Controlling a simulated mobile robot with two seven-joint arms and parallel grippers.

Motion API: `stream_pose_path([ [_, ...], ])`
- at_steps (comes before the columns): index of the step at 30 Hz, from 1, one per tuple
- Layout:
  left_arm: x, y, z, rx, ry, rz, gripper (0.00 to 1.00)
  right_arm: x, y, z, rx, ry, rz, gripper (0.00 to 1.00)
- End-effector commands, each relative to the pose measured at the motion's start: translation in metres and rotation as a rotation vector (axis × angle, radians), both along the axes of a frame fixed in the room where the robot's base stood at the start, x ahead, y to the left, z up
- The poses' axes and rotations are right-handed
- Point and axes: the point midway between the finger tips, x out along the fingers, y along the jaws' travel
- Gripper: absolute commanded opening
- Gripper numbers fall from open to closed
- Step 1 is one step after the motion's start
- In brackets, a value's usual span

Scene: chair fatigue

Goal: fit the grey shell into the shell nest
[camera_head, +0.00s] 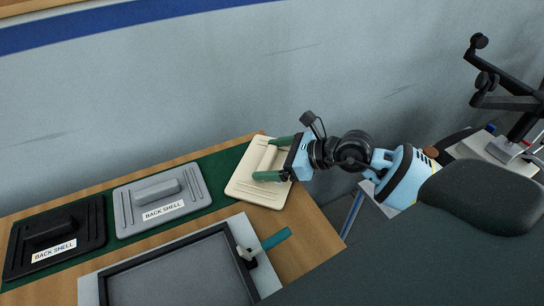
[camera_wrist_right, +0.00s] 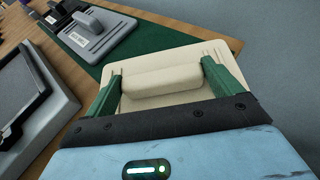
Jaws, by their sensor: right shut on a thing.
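The grey shell (camera_head: 128,208), a flat panel with a raised handle and a white "BACK SHELL" label, lies on a green mat. It also shows in the right wrist view (camera_wrist_right: 98,40). What looks like the shell nest, a black-framed tray (camera_head: 182,276), is at the front, empty where visible and cut off by the lower edge. My right gripper (camera_head: 265,159) is shut on the raised handle of a cream shell (camera_head: 260,193), one green finger at each end. That shell (camera_wrist_right: 180,62) is at the mat's right end; I cannot tell whether it touches the mat. My left gripper is out of view.
A black shell (camera_head: 70,225) lies left of the grey one. A clamp with a teal lever (camera_head: 276,239) stands at the nest's right corner. The wooden table (camera_head: 310,235) ends to the right. A wall is behind; a dark chair part (camera_head: 480,200) is at right.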

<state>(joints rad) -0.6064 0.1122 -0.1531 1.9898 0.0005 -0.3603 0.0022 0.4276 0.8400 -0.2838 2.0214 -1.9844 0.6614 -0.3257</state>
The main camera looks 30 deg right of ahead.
Motion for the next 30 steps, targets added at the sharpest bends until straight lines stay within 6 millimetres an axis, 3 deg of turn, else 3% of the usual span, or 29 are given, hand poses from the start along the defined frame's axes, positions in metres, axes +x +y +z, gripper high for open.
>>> stream_pose_path([
  [1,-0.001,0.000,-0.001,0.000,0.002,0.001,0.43,0.000,0.000,-0.002,0.002,0.000,-0.001,0.63],
  [2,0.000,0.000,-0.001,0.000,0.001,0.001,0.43,0.000,0.000,-0.002,0.000,0.001,0.000,0.95],
  [3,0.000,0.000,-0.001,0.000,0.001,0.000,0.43,0.000,0.000,-0.002,0.000,0.001,0.000,1.00],
  [13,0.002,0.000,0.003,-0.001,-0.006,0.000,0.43,0.000,0.000,0.004,-0.001,-0.001,0.000,1.00],
  [30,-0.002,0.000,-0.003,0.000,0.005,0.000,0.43,-0.054,-0.048,0.032,-0.002,0.005,-0.002,1.00],
])
